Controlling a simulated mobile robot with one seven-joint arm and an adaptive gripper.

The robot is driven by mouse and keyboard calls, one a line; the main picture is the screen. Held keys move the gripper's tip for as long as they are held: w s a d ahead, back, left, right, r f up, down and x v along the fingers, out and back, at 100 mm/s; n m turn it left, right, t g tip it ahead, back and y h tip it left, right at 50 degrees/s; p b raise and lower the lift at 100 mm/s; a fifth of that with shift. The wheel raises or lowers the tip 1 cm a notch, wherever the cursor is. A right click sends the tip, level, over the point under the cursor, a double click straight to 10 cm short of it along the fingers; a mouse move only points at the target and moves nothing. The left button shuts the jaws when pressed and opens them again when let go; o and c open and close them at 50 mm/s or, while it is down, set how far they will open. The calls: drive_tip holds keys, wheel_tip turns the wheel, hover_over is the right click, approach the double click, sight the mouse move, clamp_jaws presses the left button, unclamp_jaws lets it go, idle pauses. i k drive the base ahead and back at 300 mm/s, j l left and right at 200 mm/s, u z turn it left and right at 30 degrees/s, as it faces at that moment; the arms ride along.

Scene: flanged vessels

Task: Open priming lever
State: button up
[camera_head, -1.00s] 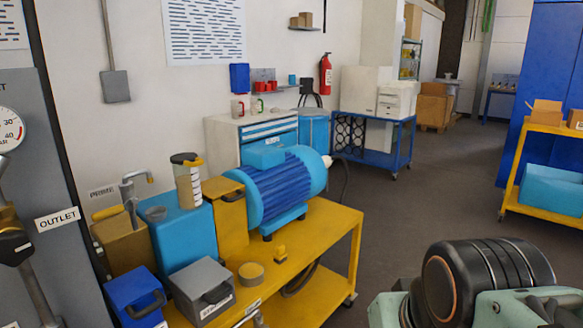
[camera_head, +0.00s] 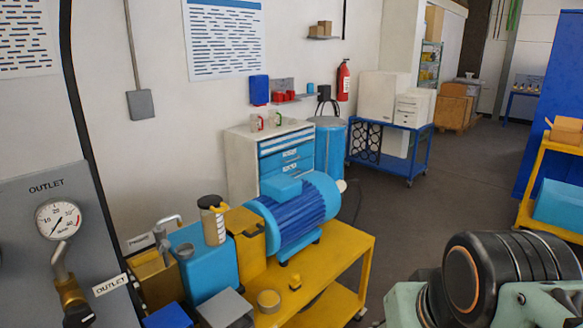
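A small placard (camera_head: 140,242) on the wall at the left, behind the yellow cart, seems to carry the word "priming"; its print is hard to read now. In front of it a bent grey metal pipe or lever (camera_head: 163,232) rises beside a brownish-yellow block (camera_head: 155,278). I cannot tell whether this is the priming lever or how it is set. A brass valve with a black part (camera_head: 74,298) hangs below a gauge at the lower left, partly cut off. My arm shows at the lower right, but my gripper is out of view.
A grey panel (camera_head: 32,255) with a gauge (camera_head: 58,219) and outlet labels stands at the left. The yellow cart (camera_head: 345,250) bears a blue motor (camera_head: 300,215), containers and boxes. Open floor (camera_head: 430,210) lies right of it, towards a blue cart (camera_head: 410,158).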

sight(151, 256)
drive_tip(key=u, duration=1.4)
